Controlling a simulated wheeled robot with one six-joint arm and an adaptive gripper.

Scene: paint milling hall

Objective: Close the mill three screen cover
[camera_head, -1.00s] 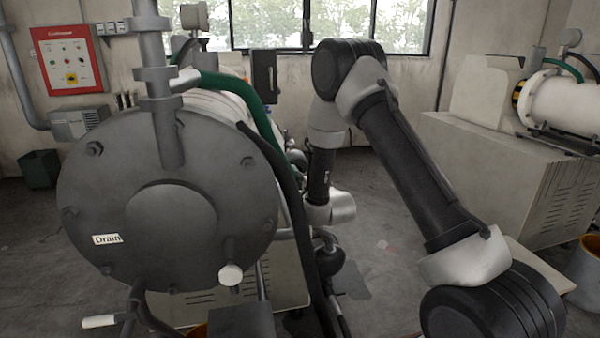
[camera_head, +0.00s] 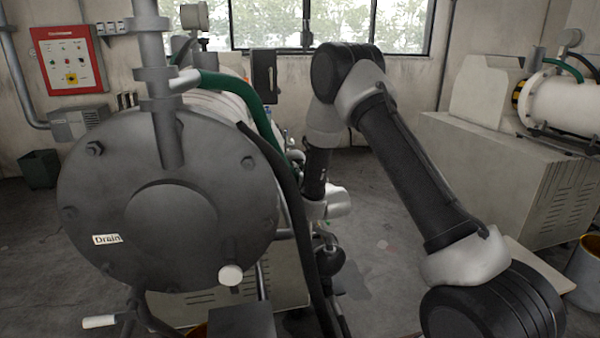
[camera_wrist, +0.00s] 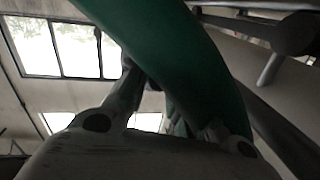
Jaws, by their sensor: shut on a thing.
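A large grey mill drum (camera_head: 130,240) with a bolted round end and a "Drain" label fills the left of the head view. No number shows on it, and I cannot make out a screen cover for certain. A dark upright plate (camera_head: 264,76) stands behind the drum's top. My gripper is hidden in the head view behind the hoses on the drum's right side. In the wrist view my gripper (camera_wrist: 172,108) has its fingers closed in, with a thick green hose (camera_wrist: 190,50) crossing close by. What it grips is hidden.
A green hose (camera_head: 238,88) and a dark hose (camera_head: 290,190) run down the drum's right side, close to my arm. A second mill (camera_head: 565,105) on a beige cabinet (camera_head: 500,170) stands at right. Floor between is mostly clear.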

